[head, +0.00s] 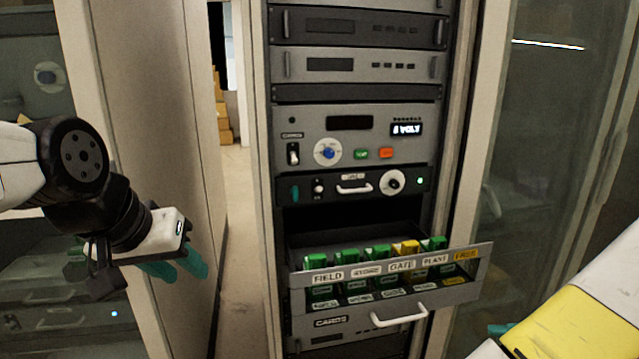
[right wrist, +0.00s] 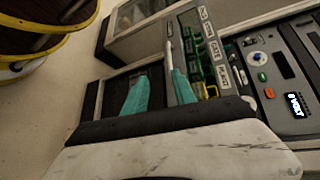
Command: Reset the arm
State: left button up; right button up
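My left gripper (head: 176,267) hangs empty at the left in the head view, in front of a pale cabinet side. Its two teal fingers show a little apart. My right arm comes in at the lower right of the head view, with only a teal fingertip (head: 497,330) showing. In the right wrist view my right gripper (right wrist: 159,88) has its teal fingers apart with nothing between them. The pulled-out card drawer (head: 385,271) is beyond its fingers in that view, and the drawer's pale handle (head: 399,317) is clear of both grippers in the head view.
The open drawer holds several green cards and a yellow card (head: 405,247), and juts out from the rack. Above it are a panel with a blue knob (head: 328,152) and a lit display (head: 406,129). A glass-door cabinet (head: 560,130) stands at right. A narrow gap runs left of the rack.

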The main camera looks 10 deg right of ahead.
jog(key=w+a+r+n+g+h, duration=0.3)
jog(key=a+r+g, duration=0.15)
jog(key=a, duration=0.35)
jog(key=w+a+r+n+g+h, duration=0.2)
jog(key=w+a+r+g+h, duration=0.15)
jog(key=a+r, duration=0.35)
jog(key=s+a+r+n+t+h, duration=0.2)
jog(key=a+r+n+t+h, duration=0.2)
jog(key=a+r, duration=0.5)
jog(key=a+t, duration=0.2)
jog(key=a, duration=0.2)
jog(key=shift+a+r, duration=0.2)
